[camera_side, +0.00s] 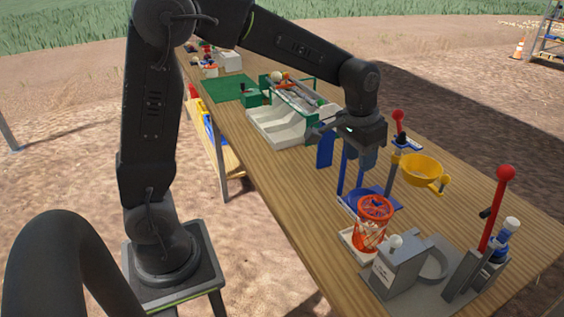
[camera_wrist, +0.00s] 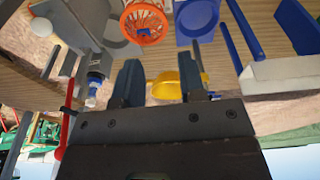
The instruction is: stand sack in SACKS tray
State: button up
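An orange-red net sack or basket (camera_side: 373,227) with a round open rim stands upright at the near end of the table, beside a grey machine. Pale strands show through its side. Its orange ring and white net also show at the top of the wrist view (camera_wrist: 144,20). A small white tray (camera_side: 349,243) shows at its foot. I cannot read a SACKS label anywhere. My gripper (camera_side: 366,160) hangs above the table, higher than the sack and apart from it. In the wrist view its two fingers (camera_wrist: 161,78) are spread with nothing between them.
A blue stand (camera_side: 376,198) and a yellow funnel (camera_side: 422,171) are close to my gripper. A grey machine (camera_side: 396,267) stands in front. White bins (camera_side: 279,128) and a green mat (camera_side: 230,88) lie farther back.

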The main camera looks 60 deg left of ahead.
jog(key=s+r+t, duration=0.1)
jog(key=s+r, duration=0.1)
jog(key=s, duration=0.8)
jog(key=s+r+t, duration=0.2)
jog(key=s+r, duration=0.1)
jog(key=s, duration=0.8)
jog(key=shift+s+d+t, duration=0.3)
jog(key=shift+d, duration=0.05)
